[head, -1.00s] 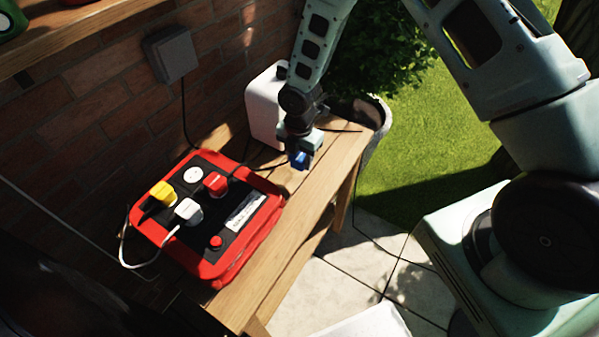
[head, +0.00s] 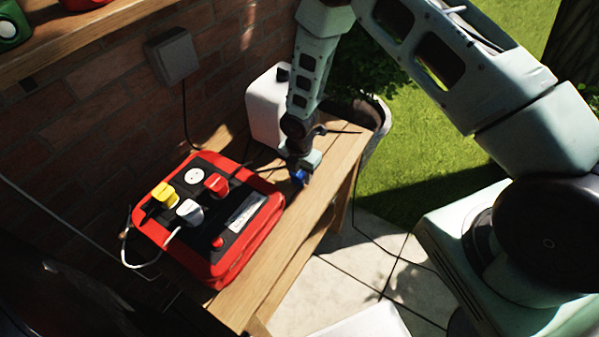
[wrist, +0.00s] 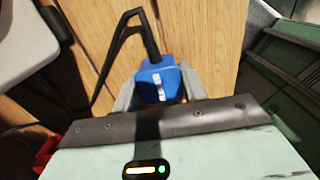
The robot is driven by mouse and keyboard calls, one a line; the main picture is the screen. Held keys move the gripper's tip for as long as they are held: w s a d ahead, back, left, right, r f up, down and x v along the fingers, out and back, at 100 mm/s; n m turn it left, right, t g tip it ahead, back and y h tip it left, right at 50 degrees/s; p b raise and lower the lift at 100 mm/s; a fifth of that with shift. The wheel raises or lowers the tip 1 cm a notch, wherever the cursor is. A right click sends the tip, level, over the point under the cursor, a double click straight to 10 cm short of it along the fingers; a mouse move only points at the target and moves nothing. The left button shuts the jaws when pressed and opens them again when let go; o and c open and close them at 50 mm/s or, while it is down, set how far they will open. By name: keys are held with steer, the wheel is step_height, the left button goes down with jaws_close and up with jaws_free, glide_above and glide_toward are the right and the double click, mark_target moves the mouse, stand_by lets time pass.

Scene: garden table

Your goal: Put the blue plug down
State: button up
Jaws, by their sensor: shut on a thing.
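The blue plug (wrist: 158,78) sits between the two fingers of my gripper (wrist: 157,90), which is shut on it. Its black cable leaves the plug at the far end and bends left over the wood in the wrist view. In the head view my gripper (head: 303,170) is low over the wooden table (head: 268,262), just right of the red power box (head: 225,272), and the blue plug (head: 299,178) shows at its tip. I cannot tell whether the plug touches the wood.
A yellow plug (head: 165,194), a white plug (head: 190,213) and a red plug (head: 216,184) are on the red box. A white box (head: 265,105) stands behind my gripper. The table's front strip is clear. A brick wall is behind, paving below.

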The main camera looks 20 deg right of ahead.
steer(key=shift+f, duration=0.45)
steer(key=o, duration=1.3)
steer(key=shift+r, duration=0.1)
